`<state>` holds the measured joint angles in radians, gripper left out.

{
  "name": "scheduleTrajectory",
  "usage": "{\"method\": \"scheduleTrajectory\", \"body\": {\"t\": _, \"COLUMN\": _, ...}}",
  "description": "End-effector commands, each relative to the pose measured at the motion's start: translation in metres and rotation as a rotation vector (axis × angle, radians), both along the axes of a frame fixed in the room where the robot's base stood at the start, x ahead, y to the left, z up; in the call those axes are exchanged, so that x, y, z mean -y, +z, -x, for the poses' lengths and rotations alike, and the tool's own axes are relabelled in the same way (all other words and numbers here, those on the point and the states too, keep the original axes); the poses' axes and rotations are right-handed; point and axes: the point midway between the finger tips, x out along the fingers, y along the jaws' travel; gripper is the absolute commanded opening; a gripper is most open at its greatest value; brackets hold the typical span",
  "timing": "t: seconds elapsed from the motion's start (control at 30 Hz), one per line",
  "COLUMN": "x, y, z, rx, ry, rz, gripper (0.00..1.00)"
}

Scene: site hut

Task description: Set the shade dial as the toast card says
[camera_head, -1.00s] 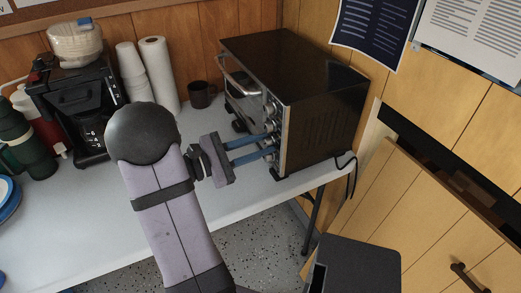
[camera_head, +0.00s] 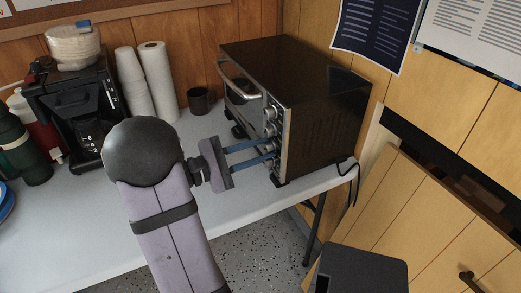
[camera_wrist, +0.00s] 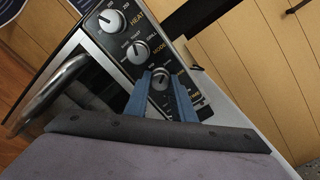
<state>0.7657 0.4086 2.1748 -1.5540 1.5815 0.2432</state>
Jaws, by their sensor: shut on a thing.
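A black toaster oven (camera_head: 325,105) with a steel front stands on the table's right end. In the wrist view its control panel shows a HEAT knob (camera_wrist: 110,20), a MODE knob (camera_wrist: 137,50) and a third, lower knob (camera_wrist: 160,77). This third knob is between the blue fingers of my gripper (camera_wrist: 163,80), which is shut on it. The fingers partly cover its scale and label, so I cannot read its setting. In the head view my gripper (camera_head: 274,148) reaches the panel from the left. A dark sheet (camera_head: 375,30) and a white sheet (camera_head: 475,35) hang on the wall; their text is unreadable.
The oven's door handle (camera_head: 238,84) sticks out close to the knobs. A dark mug (camera_head: 199,100), a paper roll (camera_head: 158,80), stacked cups (camera_head: 133,85) and a coffee maker (camera_head: 78,115) stand to the left. The white table (camera_head: 100,220) is clear in front.

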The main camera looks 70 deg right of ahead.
Motion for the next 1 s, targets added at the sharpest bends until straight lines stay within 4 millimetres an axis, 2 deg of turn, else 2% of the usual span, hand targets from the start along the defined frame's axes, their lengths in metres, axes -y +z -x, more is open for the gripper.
{"method": "scheduleTrajectory", "body": {"t": 0.03, "x": 0.000, "y": 0.000, "z": 0.000, "rx": 0.002, "ry": -0.001, "rz": 0.001, "gripper": 0.00}}
{"method": "scheduleTrajectory", "body": {"t": 0.07, "x": 0.000, "y": 0.000, "z": 0.000, "rx": 0.002, "ry": -0.001, "rz": 0.001, "gripper": 0.27}}
{"method": "scheduleTrajectory", "body": {"t": 0.1, "x": 0.000, "y": 0.000, "z": 0.000, "rx": 0.002, "ry": -0.001, "rz": 0.001, "gripper": 0.37}}
{"method": "scheduleTrajectory", "body": {"t": 0.13, "x": 0.000, "y": 0.000, "z": 0.000, "rx": 0.001, "ry": 0.000, "rz": 0.001, "gripper": 0.41}}
{"method": "scheduleTrajectory", "body": {"t": 0.57, "x": -0.004, "y": 0.000, "z": -0.006, "rx": 0.001, "ry": 0.003, "rz": 0.001, "gripper": 0.41}}
{"method": "scheduleTrajectory", "body": {"t": 1.0, "x": -0.043, "y": 0.000, "z": -0.045, "rx": 0.001, "ry": 0.003, "rz": 0.001, "gripper": 0.41}}
